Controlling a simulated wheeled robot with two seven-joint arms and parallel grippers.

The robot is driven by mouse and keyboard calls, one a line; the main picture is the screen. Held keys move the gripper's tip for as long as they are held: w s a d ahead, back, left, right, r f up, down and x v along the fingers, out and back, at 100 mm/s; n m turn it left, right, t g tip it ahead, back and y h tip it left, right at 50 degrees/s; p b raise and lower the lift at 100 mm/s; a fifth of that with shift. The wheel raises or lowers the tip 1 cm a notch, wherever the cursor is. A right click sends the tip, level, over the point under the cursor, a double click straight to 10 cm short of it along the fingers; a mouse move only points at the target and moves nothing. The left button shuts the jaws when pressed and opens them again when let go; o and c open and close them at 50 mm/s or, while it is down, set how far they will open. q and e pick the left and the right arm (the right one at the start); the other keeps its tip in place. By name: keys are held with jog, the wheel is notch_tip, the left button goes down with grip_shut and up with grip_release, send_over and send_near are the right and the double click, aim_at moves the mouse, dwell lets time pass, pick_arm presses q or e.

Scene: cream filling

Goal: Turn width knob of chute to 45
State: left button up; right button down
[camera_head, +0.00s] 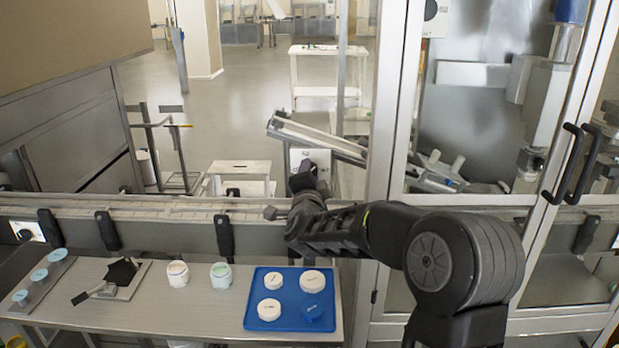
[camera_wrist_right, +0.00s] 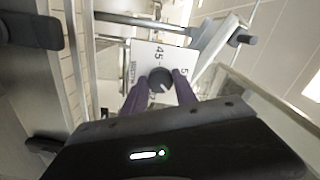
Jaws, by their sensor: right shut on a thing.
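The width knob (camera_wrist_right: 160,79) is a round dark knob on a white dial plate (camera_wrist_right: 148,57) marked with numbers, "45" among them, and lettering that looks like "WIDTH". My right gripper (camera_wrist_right: 160,88) has its two purple fingers on either side of the knob and is shut on it. In the head view my right gripper (camera_head: 303,178) reaches over the conveyor to the white plate (camera_head: 318,158) below the slanted metal chute (camera_head: 335,142); there the arm and gripper hide the knob. The knob's exact setting is too small to read. My left gripper is not in view.
A bench (camera_head: 200,326) in front holds a blue tray (camera_head: 257,320) with several round lids, two jars (camera_head: 177,273) and a black-topped stand (camera_head: 122,272). A conveyor rail (camera_head: 160,213) runs behind it. A glass-doored cabinet frame (camera_head: 393,100) stands close at the right.

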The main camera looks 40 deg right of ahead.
jog(key=shift+s+d+n+p, duration=0.1)
jog(key=shift+n+p, duration=6)
jog(key=shift+n, duration=8.6)
jog(key=c, duration=1)
grip_release()
jog(key=shift+o, duration=0.2)
